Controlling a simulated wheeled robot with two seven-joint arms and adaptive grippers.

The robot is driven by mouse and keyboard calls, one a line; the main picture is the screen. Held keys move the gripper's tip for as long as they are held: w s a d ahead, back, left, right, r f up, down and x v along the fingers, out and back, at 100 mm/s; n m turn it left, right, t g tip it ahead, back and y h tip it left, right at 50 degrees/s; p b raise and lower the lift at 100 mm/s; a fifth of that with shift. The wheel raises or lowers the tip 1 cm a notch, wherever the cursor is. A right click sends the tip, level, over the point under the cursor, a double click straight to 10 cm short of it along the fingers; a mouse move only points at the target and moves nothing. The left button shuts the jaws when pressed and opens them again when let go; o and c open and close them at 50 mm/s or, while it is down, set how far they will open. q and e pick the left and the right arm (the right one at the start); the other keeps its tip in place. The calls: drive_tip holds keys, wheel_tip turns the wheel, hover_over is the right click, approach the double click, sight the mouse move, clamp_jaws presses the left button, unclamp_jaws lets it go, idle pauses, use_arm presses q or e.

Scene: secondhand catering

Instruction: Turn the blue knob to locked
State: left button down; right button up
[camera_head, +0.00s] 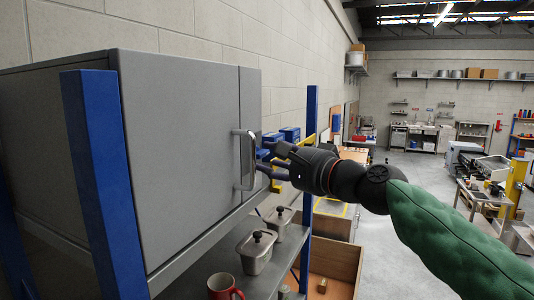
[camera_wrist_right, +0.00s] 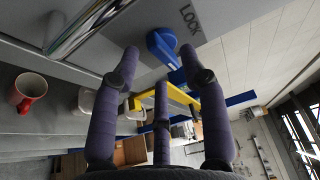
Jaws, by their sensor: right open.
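The blue knob (camera_wrist_right: 164,48) sits on the grey front of the cabinet, beside the dark printed word LOCK (camera_wrist_right: 188,18) in the right wrist view. It has a long lever-like shape; I cannot tell whether it points at the word. My right gripper (camera_head: 268,166) is at the cabinet's right edge, near the handle, in the head view. In the right wrist view its dark fingers (camera_wrist_right: 160,68) are spread open and empty, with the knob just beyond and between the two upper fingertips. Contact is not clear. In the head view the fingers partly hide the knob's area. My left gripper is not in view.
The grey cabinet (camera_head: 180,130) has a vertical metal handle (camera_head: 246,160) close to my right fingers. A blue post (camera_head: 103,185) stands in front. Below, a shelf holds lidded metal containers (camera_head: 256,250) and a red mug (camera_head: 222,287).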

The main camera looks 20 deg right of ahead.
drive_tip(key=shift+w+a+r, duration=0.15)
drive_tip(key=shift+w+a, duration=0.05)
drive_tip(key=shift+w, duration=0.3)
drive_tip(key=shift+w+a, duration=0.1)
drive_tip(key=shift+w, duration=0.3)
drive_tip(key=shift+s, duration=0.15)
clamp_jaws()
drive_tip(key=shift+w+d+f+n+y+b, duration=0.15)
drive_tip(key=shift+n+y+b, duration=1.35)
drive_tip(key=shift+n+b, duration=2.1)
drive_tip(key=shift+w+d+n+y+b, duration=0.15)
drive_tip(key=shift+n+y+b, duration=1.35)
drive_tip(key=shift+n+b, duration=2.1)
drive_tip(key=shift+w+d+f+n+y+b, duration=0.1)
drive_tip(key=shift+d+n+y+b, duration=0.15)
drive_tip(key=shift+n+y+b, duration=2.3)
drive_tip(key=n+h+b, duration=0.1)
drive_tip(key=n, duration=0.2)
drive_tip(key=shift+h, duration=0.35)
unclamp_jaws()
drive_tip(key=shift+w, duration=0.1)
